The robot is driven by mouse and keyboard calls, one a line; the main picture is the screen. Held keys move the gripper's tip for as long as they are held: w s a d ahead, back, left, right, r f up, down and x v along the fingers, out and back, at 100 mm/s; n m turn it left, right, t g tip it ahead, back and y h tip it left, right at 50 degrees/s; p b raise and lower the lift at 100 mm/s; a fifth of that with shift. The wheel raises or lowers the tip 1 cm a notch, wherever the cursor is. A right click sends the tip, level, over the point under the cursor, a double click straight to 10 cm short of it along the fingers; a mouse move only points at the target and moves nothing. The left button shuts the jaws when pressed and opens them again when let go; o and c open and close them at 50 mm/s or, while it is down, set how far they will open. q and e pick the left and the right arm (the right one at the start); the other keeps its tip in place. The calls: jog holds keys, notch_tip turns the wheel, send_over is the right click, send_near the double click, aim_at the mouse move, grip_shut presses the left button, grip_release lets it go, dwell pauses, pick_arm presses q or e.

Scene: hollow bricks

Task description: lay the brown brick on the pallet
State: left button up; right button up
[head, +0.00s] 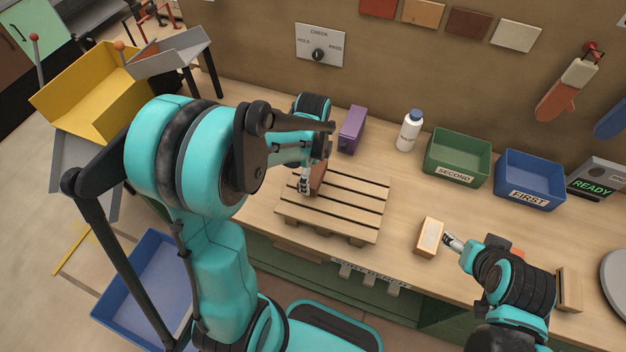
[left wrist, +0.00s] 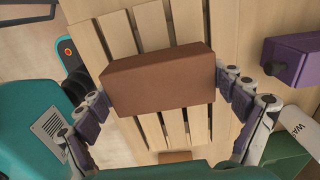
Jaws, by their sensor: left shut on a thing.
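The brown brick (head: 318,178) is at the left part of the slatted wooden pallet (head: 355,212), partly hidden by my left gripper (head: 306,182). In the left wrist view the brick (left wrist: 160,78) lies across the slats between the fingers of my left gripper (left wrist: 165,90), which are shut on its two ends. Whether its underside touches the slats I cannot tell. My right gripper (head: 453,242) is beside a pale, light-faced block (head: 430,236) right of the pallet; whether its fingers are open is too small to tell.
A green bin marked SECOND (head: 458,153) and a blue bin marked FIRST (head: 530,180) are at the back right. The pallet's right part is bare.

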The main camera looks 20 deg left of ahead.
aim_at(313, 180)
pick_arm(q)
notch_tip(313, 180, down, 3)
jog(key=shift+f+b, duration=0.15)
jog(key=shift+b, duration=0.3)
jog(key=shift+f, duration=0.15)
jog(key=o, duration=1.3)
